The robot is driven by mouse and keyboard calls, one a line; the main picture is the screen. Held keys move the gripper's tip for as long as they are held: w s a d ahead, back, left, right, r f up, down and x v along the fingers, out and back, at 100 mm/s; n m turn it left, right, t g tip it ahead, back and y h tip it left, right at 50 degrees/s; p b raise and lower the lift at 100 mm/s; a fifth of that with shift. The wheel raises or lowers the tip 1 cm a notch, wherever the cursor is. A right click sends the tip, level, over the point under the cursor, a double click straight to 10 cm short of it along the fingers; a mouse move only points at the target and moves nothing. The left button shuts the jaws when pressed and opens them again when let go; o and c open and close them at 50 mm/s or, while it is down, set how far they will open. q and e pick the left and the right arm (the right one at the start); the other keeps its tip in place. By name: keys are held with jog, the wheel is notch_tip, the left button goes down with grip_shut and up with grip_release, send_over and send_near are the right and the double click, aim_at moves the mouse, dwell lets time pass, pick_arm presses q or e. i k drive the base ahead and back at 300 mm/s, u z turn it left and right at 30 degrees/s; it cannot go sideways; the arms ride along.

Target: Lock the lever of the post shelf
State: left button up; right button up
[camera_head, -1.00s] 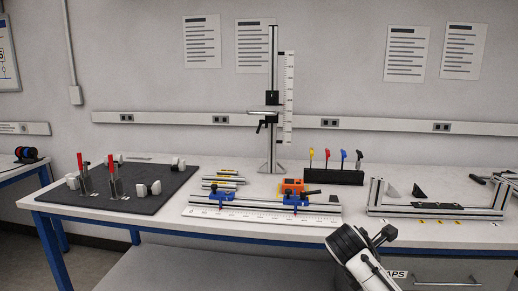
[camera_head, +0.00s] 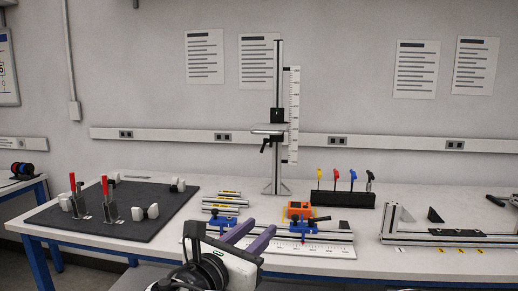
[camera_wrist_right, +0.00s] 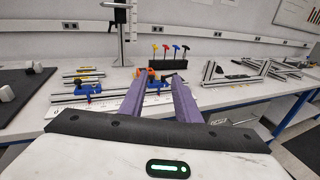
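The post shelf is an upright silver post (camera_head: 278,165) with a white scale (camera_head: 293,115) beside it, standing at the back of the table. A small shelf plate (camera_head: 268,129) sits partway up on a black carriage (camera_head: 277,115). Its black lever (camera_head: 265,146) hangs under the plate, tilted down to the left. In the right wrist view the post (camera_wrist_right: 121,42) shows at the top, left of centre. My right gripper (camera_head: 262,231) is low in front of the table's middle, well short of the post. Its purple fingers are apart and empty. My left gripper is not in view.
A rail with blue clamps (camera_head: 303,228) and an orange block (camera_head: 299,209) lies between my gripper and the post. A black holder with coloured-handled tools (camera_head: 345,199) stands right of the post. A dark mat with red-handled clamps (camera_head: 165,203) is at left.

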aim_at(265, 140)
jog(key=i, duration=1.75)
